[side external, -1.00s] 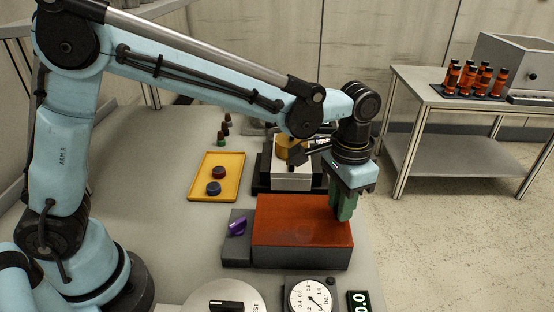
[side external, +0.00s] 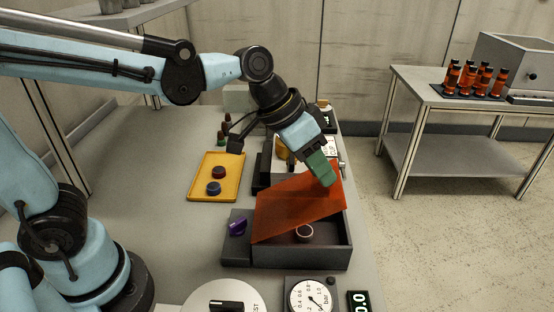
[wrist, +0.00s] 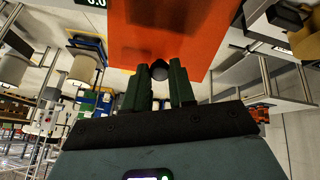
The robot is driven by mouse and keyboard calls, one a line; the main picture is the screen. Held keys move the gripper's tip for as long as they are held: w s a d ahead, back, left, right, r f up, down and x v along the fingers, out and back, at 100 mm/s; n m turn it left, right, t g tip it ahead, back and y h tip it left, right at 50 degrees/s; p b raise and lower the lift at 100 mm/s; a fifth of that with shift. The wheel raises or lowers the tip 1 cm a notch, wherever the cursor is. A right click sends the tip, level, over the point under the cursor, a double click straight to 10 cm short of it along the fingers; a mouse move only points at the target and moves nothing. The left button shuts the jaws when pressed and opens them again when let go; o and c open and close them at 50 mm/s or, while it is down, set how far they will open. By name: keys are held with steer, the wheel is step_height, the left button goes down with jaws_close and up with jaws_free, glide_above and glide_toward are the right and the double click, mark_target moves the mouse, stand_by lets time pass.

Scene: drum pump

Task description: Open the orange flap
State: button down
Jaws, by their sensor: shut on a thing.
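The orange flap (side external: 296,207) is tilted up, its right side raised off the dark grey box (side external: 335,245) and its left side low at the box's left edge. Under it, a small round object with a pale rim (side external: 304,233) shows inside the box. My gripper (side external: 326,182), with green fingers, is at the flap's raised right edge, shut on a dark knob at that edge. In the wrist view the orange flap (wrist: 190,35) fills the upper middle, and the gripper (wrist: 159,85) has the dark rounded knob (wrist: 159,70) between its fingertips.
A purple knob (side external: 238,227) is on a grey block left of the box. A yellow tray (side external: 232,176) with a red and a blue cap lies behind left. A gauge (side external: 310,297) and a dial plate (side external: 225,299) stand in front. A white machine is behind the flap.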

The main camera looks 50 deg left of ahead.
steer(key=s+a+r+t+h, duration=0.2)
steer(key=s+a+t+h, duration=0.4)
steer(key=s+a, duration=0.7)
steer(key=shift+s+a+r+t, duration=0.15)
steer(key=shift+s+a+t, duration=0.15)
steer(key=shift+a+t, duration=0.1)
steer(key=shift+h, duration=0.3)
steer(key=c, duration=0.9)
jaws_free()
steer(key=shift+c, duration=0.2)
steer(key=shift+d+r, duration=0.1)
